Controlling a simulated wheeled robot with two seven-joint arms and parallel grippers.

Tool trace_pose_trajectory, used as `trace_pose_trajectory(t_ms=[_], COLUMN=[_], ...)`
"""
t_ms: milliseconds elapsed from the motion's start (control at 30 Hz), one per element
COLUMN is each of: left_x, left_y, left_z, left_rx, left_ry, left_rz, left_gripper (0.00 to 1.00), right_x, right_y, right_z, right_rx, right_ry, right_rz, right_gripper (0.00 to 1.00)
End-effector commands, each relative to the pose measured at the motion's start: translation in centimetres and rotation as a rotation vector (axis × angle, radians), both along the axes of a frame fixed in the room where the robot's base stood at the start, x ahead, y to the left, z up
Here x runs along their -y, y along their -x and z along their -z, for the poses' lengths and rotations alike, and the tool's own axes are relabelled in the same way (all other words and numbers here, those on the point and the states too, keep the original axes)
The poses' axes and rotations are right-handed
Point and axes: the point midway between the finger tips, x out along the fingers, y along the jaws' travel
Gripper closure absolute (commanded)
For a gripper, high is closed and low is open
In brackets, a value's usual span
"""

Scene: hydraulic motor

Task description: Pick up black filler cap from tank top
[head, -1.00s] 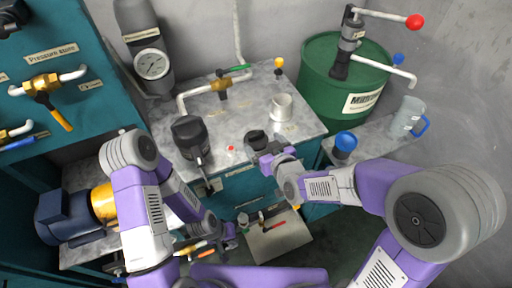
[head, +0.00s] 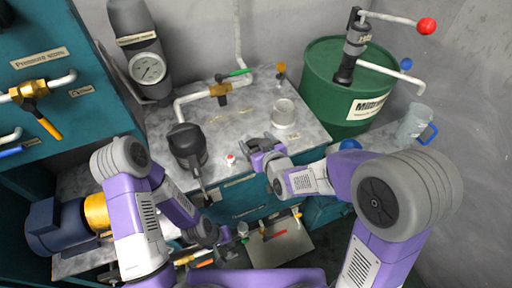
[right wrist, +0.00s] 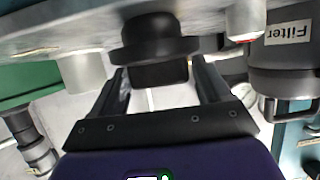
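The black filler cap (right wrist: 160,42) shows in the right wrist view, on the tank top (right wrist: 60,27), with a wide flange and a narrower knob. My right gripper (right wrist: 160,80) is open, with one finger on each side of the knob and gaps visible between them. In the head view my right gripper (head: 264,150) is over the tank top (head: 225,130) near its front edge and mostly hides the cap. My left gripper (head: 200,252) is low at the front of the cabinet, away from the cap; its fingers are too unclear to read.
A dark filter (head: 187,147) and a small white fitting with a red mark (head: 231,159) stand left of my right gripper. A white cylinder (head: 284,112) stands behind it. A green drum (head: 325,75) and a clear jug (head: 414,124) are at right.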

Motion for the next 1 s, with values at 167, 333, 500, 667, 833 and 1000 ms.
trace_pose_trajectory(t_ms=[167, 333, 500, 667, 833, 1000], left_x=[0.0, 0.0, 0.0, 0.0, 0.0, 0.0], left_y=[0.0, 0.0, 0.0, 0.0, 0.0, 0.0], left_z=[0.0, 0.0, -0.1, -1.1, -2.8, -4.1], left_rx=[0.0, 0.0, 0.0, 0.0, 0.0, 0.001], left_ry=[0.0, 0.0, 0.0, 0.0, 0.0, 0.0], left_rz=[0.0, 0.0, 0.0, 0.0, 0.0, 0.0], left_gripper=[1.0, 1.0, 1.0, 1.0, 1.0, 1.0], right_x=[0.0, 0.0, 0.0, 0.0, -0.1, -0.1], right_y=[0.0, 0.0, 0.0, 0.0, 0.0, 0.0], right_z=[0.1, 0.1, -0.1, -2.4, -6.2, -9.0], right_rx=[-0.001, -0.002, -0.003, 0.001, 0.003, 0.003], right_ry=[0.0, 0.001, 0.001, -0.003, -0.004, -0.003], right_rz=[0.0, 0.0, 0.0, 0.0, -0.001, -0.001], right_gripper=[0.51, 0.66, 0.66, 0.66, 0.66, 0.66])
